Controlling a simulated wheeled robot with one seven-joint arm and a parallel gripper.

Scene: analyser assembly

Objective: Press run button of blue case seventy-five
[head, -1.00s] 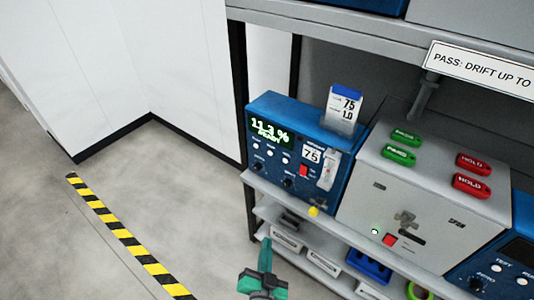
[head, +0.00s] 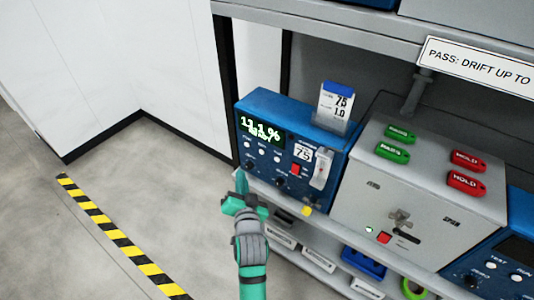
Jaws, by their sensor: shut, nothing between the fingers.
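The blue case seventy-five (head: 270,178) stands at the left end of the shelf. Its front carries a lit green display (head: 262,132) reading about 11.1 %, a row of white buttons (head: 262,152), dark knobs, a red switch (head: 296,169) and a label reading 75 (head: 303,153). The lettering by the white buttons is too small to read surely. A card marked 75 and 1.0 (head: 335,105) stands on its top. My teal gripper (head: 241,178) is shut and empty, in front of the case's lower left corner, overlapping it in the picture. I cannot tell whether it touches.
A grey box (head: 350,195) with green PASS tags (head: 394,152) and red HOLD tags (head: 466,180) stands right of the case. Another blue case (head: 500,262) is at the far right. An upper shelf (head: 320,32) hangs above. Floor at left is open beyond a striped line (head: 110,232).

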